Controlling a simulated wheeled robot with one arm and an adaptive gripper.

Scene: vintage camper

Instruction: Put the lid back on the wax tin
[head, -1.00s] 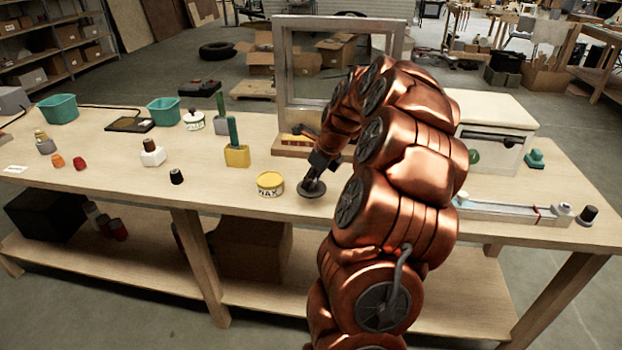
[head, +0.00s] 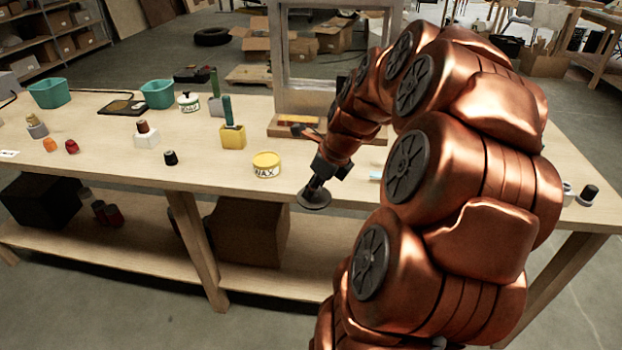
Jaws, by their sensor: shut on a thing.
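The wax tin (head: 267,166) stands upright on the workbench near its front edge, white with a "WAX" label and a yellow top. My gripper (head: 318,183) is to the right of the tin and nearer to me, pointing down. It is shut on a dark round disc with a short stem, which looks like the lid (head: 314,199). The lid is apart from the tin and appears at the bench's front edge. I cannot tell its exact height. The fingertips are small and partly hidden.
A yellow block (head: 232,137) with a green-handled tool stands behind the tin. A small black knob-like piece (head: 170,158) is to its left, beside a white holder (head: 147,137). A metal frame (head: 283,62) stands behind my arm. Bare bench lies between tin and lid.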

